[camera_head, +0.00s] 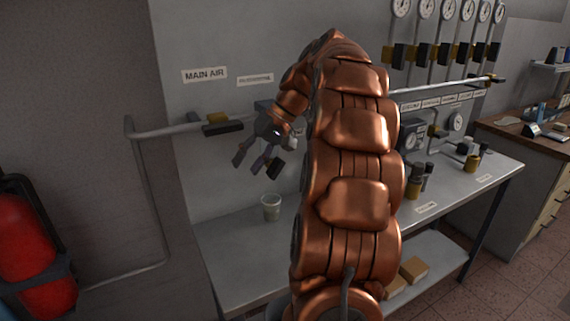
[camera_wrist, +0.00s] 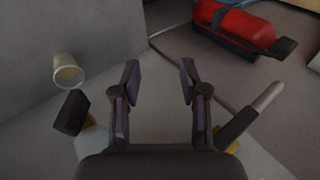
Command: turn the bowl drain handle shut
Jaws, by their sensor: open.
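A dark block-like handle (camera_head: 277,169), which looks like the bowl drain handle, hangs below the wall unit just right of my gripper (camera_head: 248,164). In the wrist view the dark handle (camera_wrist: 72,112) is left of my gripper (camera_wrist: 159,80), beside a pale rounded part (camera_wrist: 91,138) that may be the bowl. My gripper is open and points downward, with nothing between its fingers. The handle appears apart from the fingers. My gripper and arm hide much of the unit, so I cannot tell how far the handle is turned.
A cup (camera_head: 271,208) stands on the bench (camera_head: 236,243) below my gripper. The main air valve handle (camera_head: 223,124) is on the wall pipe to the left. Gauges and valves line the wall at right.

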